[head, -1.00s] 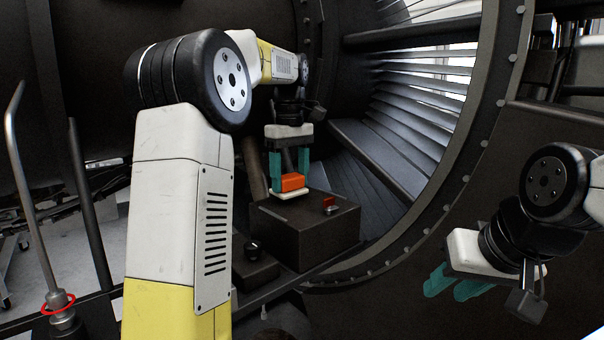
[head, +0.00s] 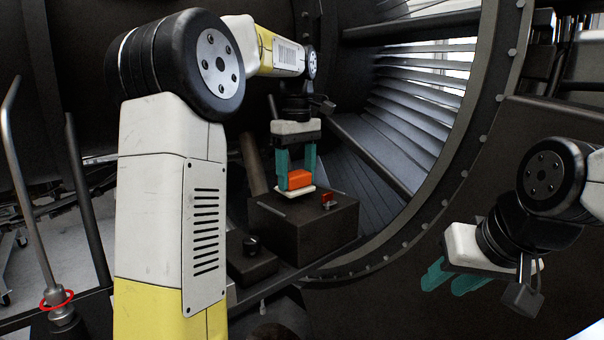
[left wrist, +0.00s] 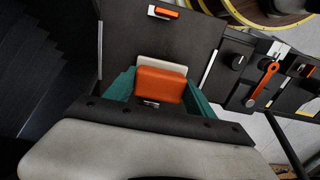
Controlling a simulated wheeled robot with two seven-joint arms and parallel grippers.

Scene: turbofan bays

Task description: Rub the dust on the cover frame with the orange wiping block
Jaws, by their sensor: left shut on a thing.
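The orange wiping block (head: 300,178) has a pale pad (head: 293,192) under it. My left gripper (head: 296,180) is shut on the block, with one teal finger on each side. The pad is at the top of a dark box-shaped frame (head: 310,228), probably the cover frame; I cannot tell whether it touches. The left wrist view shows the block (left wrist: 160,84) between the fingers and the dark surface (left wrist: 135,35) beyond it. I cannot make out any dust. My right gripper (head: 452,280) is empty and appears open at the lower right, away from the box.
A small red handle (head: 327,197) stands on the box top, right of the block. A dark knob (head: 251,243) sits on a lower box to the left. An orange lever (left wrist: 263,84) shows in the left wrist view. The curved engine casing rim (head: 468,165) rises to the right.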

